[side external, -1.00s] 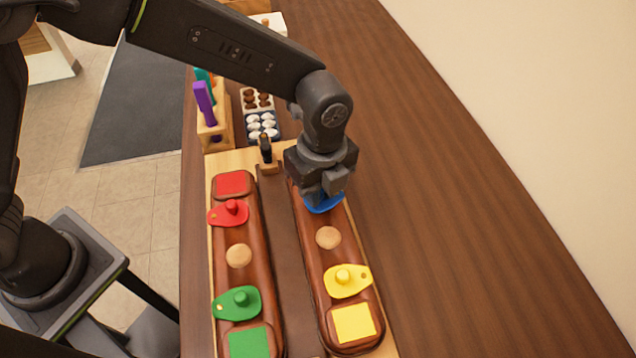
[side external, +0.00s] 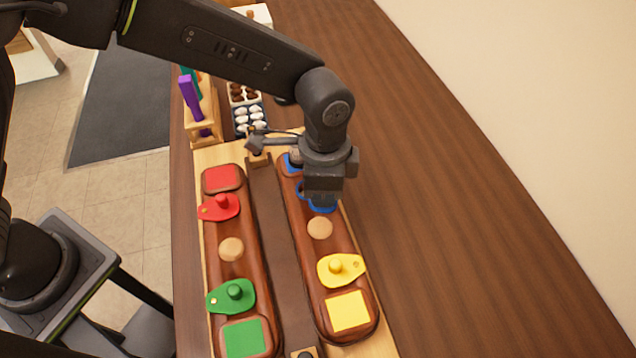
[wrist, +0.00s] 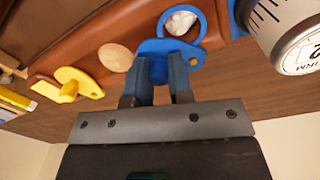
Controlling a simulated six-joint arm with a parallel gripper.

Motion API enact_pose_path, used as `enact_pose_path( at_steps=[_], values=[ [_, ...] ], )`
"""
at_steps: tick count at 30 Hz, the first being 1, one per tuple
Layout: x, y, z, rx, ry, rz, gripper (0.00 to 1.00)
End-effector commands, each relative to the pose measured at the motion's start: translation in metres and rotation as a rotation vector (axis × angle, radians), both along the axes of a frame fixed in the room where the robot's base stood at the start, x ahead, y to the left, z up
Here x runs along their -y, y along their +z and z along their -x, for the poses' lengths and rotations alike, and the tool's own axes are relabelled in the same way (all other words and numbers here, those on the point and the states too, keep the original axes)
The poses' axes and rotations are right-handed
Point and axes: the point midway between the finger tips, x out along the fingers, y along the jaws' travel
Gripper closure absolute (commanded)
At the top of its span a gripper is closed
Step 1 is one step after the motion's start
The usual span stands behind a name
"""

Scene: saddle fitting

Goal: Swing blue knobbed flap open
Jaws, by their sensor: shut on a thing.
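The blue flap (wrist: 176,46) lies turned beside a blue-rimmed opening (wrist: 182,22), which is uncovered and shows something white inside. A small orange pivot dot sits at one end of the flap. My gripper (wrist: 166,70) is shut on the flap's knob, which the fingers mostly hide. In the side view my gripper (side external: 321,198) is over the right brown block, with a blue edge of the flap (side external: 323,208) below it. The blue rim (side external: 301,190) shows just left of the gripper.
A yellow flap (side external: 340,268), red flap (side external: 220,208) and green flap (side external: 233,296) lie on the brown blocks. A round tan disc (side external: 319,228) is near my gripper. A white labelled cylinder (wrist: 290,28) stands close by. The table to the right is clear.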

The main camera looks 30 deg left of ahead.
Motion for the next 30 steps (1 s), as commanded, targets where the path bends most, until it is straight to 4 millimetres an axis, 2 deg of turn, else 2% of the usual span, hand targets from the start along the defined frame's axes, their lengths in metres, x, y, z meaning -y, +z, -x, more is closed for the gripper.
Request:
enact_pose_path(
  at_steps=[18, 30],
  values=[
    [0.015, 0.000, -0.009, -0.001, 0.542, 0.000, 1.00],
    [0.019, 0.000, -0.013, 0.001, 0.709, 0.000, 1.00]
  ],
)
